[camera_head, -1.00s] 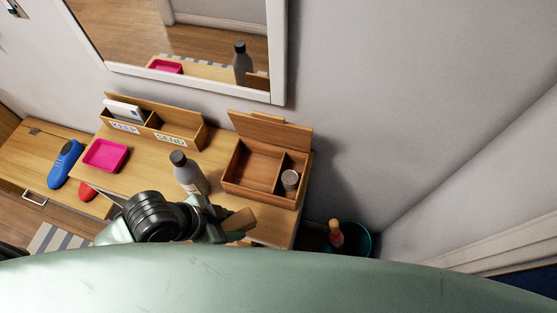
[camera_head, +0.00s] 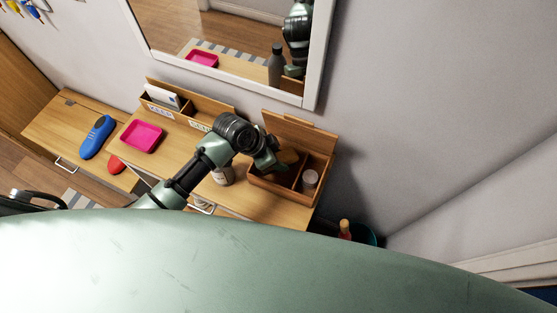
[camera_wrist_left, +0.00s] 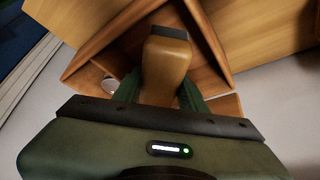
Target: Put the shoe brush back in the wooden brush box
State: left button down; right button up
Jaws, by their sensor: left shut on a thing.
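The wooden brush box (camera_head: 282,194) stands open at the right end of the table, its lid (camera_head: 302,132) raised at the back. It has two compartments. My left gripper (camera_head: 270,163) is over the left, larger compartment. It is shut on the shoe brush (camera_head: 288,157), a light brown wooden block. In the left wrist view the brush (camera_wrist_left: 167,62) sits between the green fingers, with a dark strip at its far end. The box walls show around it. I cannot tell whether the brush touches the box floor. My right gripper is not in view.
A round tin (camera_head: 310,178) sits in the right compartment. A grey bottle (camera_head: 223,175) stands left of the box, partly hidden by my arm. A letter holder (camera_head: 212,108), pink tray (camera_head: 141,136) and blue shoe-like item (camera_head: 97,137) are further left. A teal bin (camera_head: 364,236) stands right of the table.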

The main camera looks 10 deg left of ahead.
pick_arm(q)
jog(key=shift+s+f, duration=0.15)
jog(key=shift+f, duration=0.5)
jog(key=shift+f+p, duration=0.45)
jog(key=shift+f, duration=0.25)
jog(key=shift+w+f+p, duration=0.25)
jog(key=shift+f+p, duration=0.15)
jog(key=shift+f, duration=0.3)
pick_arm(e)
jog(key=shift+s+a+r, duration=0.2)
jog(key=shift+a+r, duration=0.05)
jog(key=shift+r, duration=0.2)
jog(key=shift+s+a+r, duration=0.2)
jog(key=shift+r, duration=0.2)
pick_arm(q)
jog(key=shift+f, duration=0.1)
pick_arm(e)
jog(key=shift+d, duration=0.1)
pick_arm(q)
jog(key=c, duration=0.8)
grip_release()
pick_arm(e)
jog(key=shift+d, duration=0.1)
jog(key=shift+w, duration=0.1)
